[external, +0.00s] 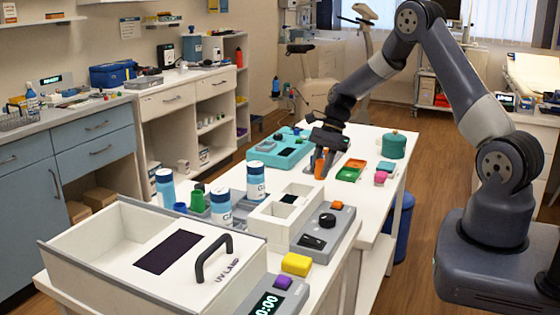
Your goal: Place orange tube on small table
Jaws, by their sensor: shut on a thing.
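The orange tube (320,169) is upright between the fingers of my gripper (322,163), which is shut on it. The gripper points down over the white table (385,212), beside a teal device (283,150). I cannot tell whether the tube's lower end touches the tabletop. The fingers hide part of the tube. Which surface is the small table is not clear from this view.
Right of the gripper are a green and orange tray (351,170), small coloured blocks (384,172) and a teal canister (393,146). Nearer are a grey device (325,228), white-and-blue bottles (257,181) and a large white UV lamp box (150,258).

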